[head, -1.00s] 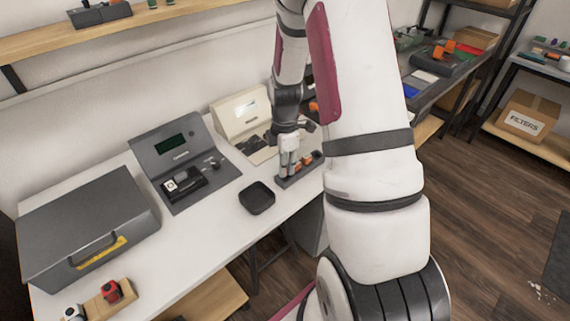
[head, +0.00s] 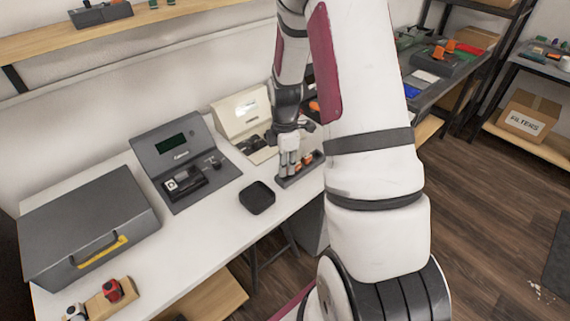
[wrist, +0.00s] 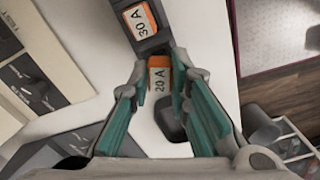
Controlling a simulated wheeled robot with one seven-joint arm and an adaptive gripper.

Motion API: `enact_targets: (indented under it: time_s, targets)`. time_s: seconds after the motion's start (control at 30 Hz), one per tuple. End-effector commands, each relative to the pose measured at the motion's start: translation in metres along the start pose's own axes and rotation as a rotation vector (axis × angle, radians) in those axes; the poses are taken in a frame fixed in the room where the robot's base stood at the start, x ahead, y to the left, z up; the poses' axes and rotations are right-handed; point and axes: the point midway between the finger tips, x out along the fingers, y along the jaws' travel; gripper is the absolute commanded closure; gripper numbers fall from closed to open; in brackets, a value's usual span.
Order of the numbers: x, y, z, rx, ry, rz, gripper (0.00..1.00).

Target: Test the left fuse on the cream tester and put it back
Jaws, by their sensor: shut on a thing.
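The orange 20 A fuse (wrist: 159,78) sits between the fingertips of my gripper (wrist: 160,88) in the wrist view, and the gripper is shut on it. In the head view my gripper (head: 289,168) points down at the left part of the dark fuse holder (head: 289,184). A second orange fuse, marked 30 A (wrist: 140,20), sits in the holder beyond the held one. I cannot tell whether the held fuse is still seated or slightly raised. The cream tester (head: 239,114) stands behind the holder, partly hidden by my arm; its panel also shows at the left of the wrist view (wrist: 62,65).
A grey tester (head: 172,145) stands left of the cream one. A small black tray (head: 257,197) lies in front, left of the holder. A grey case (head: 85,220) and a wooden block (head: 112,302) with a red part are farther left. Bare white tabletop lies between them.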

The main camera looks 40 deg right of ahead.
Motion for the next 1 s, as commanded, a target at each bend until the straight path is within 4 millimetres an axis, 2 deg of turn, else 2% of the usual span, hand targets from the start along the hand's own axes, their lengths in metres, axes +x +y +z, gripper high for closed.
enact_targets:
  time_s: [1.0]
  targets:
    - [0.0078,0.0001,0.0001,0.000,0.000,0.000,1.00]
